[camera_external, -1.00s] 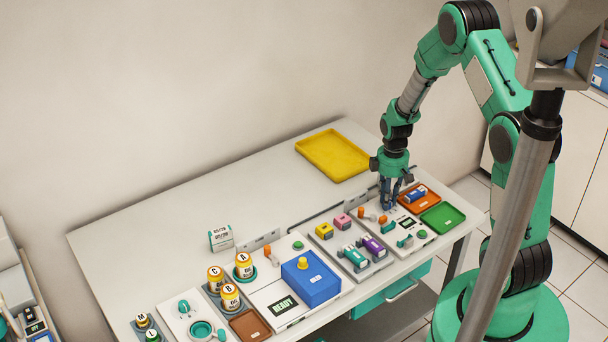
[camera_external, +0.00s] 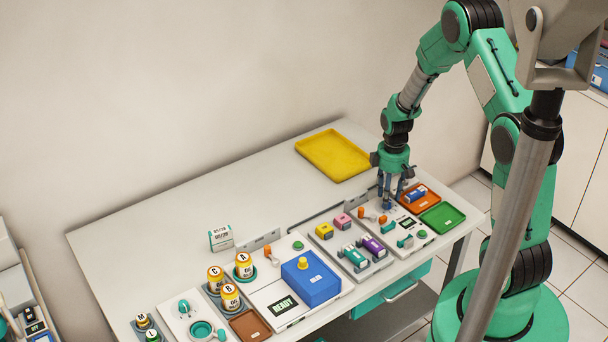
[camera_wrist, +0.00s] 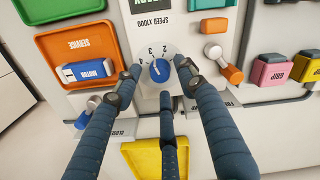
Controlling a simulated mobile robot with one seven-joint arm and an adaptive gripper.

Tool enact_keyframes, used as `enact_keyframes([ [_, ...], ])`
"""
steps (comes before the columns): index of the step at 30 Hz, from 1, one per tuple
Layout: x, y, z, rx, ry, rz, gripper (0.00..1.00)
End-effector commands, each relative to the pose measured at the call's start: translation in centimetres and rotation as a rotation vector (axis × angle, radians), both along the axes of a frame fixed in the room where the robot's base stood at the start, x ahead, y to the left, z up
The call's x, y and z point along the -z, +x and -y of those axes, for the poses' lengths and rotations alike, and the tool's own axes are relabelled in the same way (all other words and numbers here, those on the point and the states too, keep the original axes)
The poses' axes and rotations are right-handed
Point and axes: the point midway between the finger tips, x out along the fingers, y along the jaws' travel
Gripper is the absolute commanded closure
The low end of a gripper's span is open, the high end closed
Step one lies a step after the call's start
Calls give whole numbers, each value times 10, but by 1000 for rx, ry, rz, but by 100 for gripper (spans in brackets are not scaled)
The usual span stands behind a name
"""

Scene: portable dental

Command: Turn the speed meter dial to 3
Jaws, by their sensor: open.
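The speed meter dial is a blue round knob (camera_wrist: 160,72) on a pale disc, under the label "SPEED X1000" in the wrist view. The numbers 2, 3 and 4 (camera_wrist: 151,51) show around its upper side. A white mark on the knob points up and to the left; I cannot tell exactly which number it meets. My gripper (camera_wrist: 159,80) is open, its dark fingers spread around the knob at left, right and below, with nothing visibly gripped. In the external view my gripper (camera_external: 391,200) points down over the panel, and the dial is hidden by the fingers.
An orange tray (camera_wrist: 107,30) with a blue and white motor cartridge (camera_wrist: 86,71) is close at the left. An orange-tipped lever (camera_wrist: 230,73) is close at the right. Pink and yellow blocks, a green tray (camera_external: 458,216) and a yellow tray (camera_external: 312,157) are around.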

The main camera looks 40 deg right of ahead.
Motion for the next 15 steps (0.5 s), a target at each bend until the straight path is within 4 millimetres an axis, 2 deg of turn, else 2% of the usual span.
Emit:
enact_keyframes([
  [15, -81, 1, 0, 0, -1, 3, 59],
])
